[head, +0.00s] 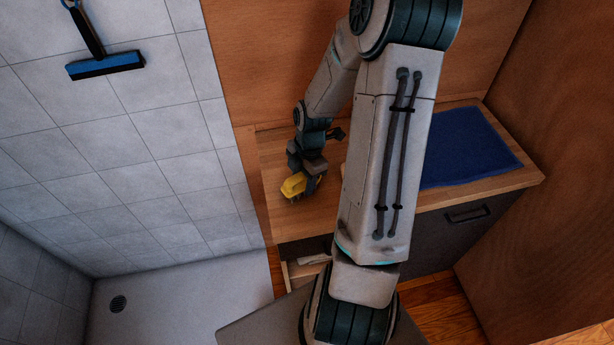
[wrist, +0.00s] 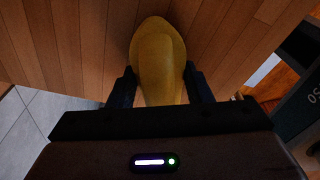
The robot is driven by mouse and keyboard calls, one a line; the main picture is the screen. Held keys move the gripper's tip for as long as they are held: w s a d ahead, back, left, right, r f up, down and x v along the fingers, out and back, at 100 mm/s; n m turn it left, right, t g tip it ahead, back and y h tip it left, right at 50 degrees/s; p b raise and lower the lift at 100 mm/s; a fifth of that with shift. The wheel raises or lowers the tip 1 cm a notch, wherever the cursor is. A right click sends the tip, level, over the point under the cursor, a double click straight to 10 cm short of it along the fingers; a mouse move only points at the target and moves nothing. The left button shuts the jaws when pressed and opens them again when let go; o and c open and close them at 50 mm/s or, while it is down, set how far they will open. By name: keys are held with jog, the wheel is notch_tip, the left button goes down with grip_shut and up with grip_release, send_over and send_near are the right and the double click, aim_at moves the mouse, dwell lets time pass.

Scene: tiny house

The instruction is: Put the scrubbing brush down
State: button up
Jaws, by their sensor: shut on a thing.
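The scrubbing brush shows as a yellow rounded body (head: 293,186) at the left end of the wooden counter in the head view. It also shows in the wrist view (wrist: 158,58), between the two dark fingers. My gripper (head: 304,183) is shut on the brush and sits over the counter top (head: 282,218). The wrist view shows the wood planks of the counter close behind the brush. I cannot tell whether the brush touches the counter. The underside of the brush is hidden.
A blue towel (head: 465,150) lies on the right part of the counter. A drawer below (head: 306,262) appears partly open. A tiled shower with a drain (head: 118,304) lies to the left, with a blue squeegee (head: 105,64) on its wall. The counter around the brush looks clear.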

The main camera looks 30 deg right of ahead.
jog(key=o, duration=1)
jog(key=shift+d, duration=0.1)
jog(key=shift+c, duration=0.2)
jog(key=r, duration=0.3)
jog(key=d+r, duration=0.1)
jog(key=r, duration=0.7)
jog(key=shift+w+d+r+p, duration=0.1)
jog(key=shift+d+r+p, duration=0.1)
jog(key=shift+d+p, duration=0.2)
jog(key=shift+a+r, duration=0.15)
jog(key=shift+r, duration=0.45)
jog(key=s+a+r+m+t+h, duration=0.1)
jog(key=s+a+r+m, duration=0.4)
jog(key=m, duration=0.4)
jog(key=s+a+r+m+t, duration=0.2)
jog(key=s+a+r+m, duration=0.4)
jog(key=s+a+m, duration=0.2)
jog(key=shift+a+m+t+h, duration=0.2)
jog(key=shift+m+t+h, duration=0.15)
jog(key=shift+m, duration=0.85)
jog(key=shift+a, duration=0.15)
